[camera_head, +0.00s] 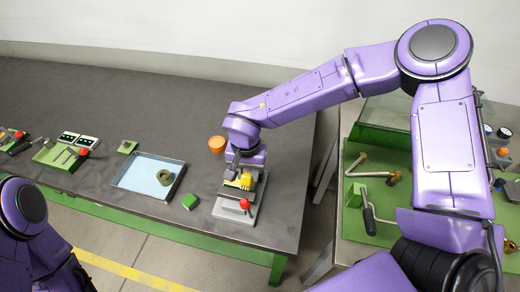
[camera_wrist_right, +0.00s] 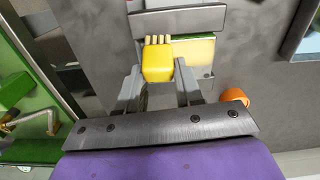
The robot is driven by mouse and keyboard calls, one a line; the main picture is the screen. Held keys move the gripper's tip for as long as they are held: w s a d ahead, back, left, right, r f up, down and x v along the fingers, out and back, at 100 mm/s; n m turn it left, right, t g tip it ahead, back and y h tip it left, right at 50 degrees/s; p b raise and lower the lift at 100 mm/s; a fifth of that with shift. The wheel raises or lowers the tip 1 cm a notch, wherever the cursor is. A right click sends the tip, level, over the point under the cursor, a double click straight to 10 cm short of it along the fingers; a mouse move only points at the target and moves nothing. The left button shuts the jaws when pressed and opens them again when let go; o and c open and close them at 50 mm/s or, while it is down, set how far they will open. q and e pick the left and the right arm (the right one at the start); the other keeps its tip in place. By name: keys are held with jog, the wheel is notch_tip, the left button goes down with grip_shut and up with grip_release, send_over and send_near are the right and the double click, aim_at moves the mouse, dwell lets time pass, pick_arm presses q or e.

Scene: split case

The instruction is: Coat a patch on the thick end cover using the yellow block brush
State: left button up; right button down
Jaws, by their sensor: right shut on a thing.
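The yellow block brush (camera_wrist_right: 158,62) is held between the two grey fingers of my right gripper (camera_wrist_right: 158,75), its pale bristles pointing away from the wrist. In the head view the brush (camera_head: 243,181) shows below my right gripper (camera_head: 238,164), over a grey clamp stand (camera_head: 228,211) with a red knob. In the wrist view a grey plate with a pale green-yellow face (camera_wrist_right: 195,50) lies just beyond the bristles; I cannot tell whether it is the thick end cover or whether the bristles touch it. My left arm shows at the lower left, with its gripper out of view.
An orange cup (camera_head: 217,144) stands behind the clamp stand; a green block (camera_head: 190,202) lies left of it. A blue-floored tray (camera_head: 133,182) holds an olive ring (camera_head: 165,177). A green-topped bench (camera_head: 380,231) with a bent pipe (camera_head: 362,173) stands right, across a gap.

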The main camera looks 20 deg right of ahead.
jog(key=shift+s+d+r+p, duration=0.15)
jog(key=shift+s+d+p, duration=0.35)
jog(key=shift+d, duration=0.15)
jog(key=r+p, duration=0.2)
jog(key=p, duration=0.1)
jog(key=shift+s+d+r, duration=0.1)
jog(key=shift+d+r, duration=0.1)
jog(key=shift+r, duration=2.55)
jog(key=shift+f, duration=0.1)
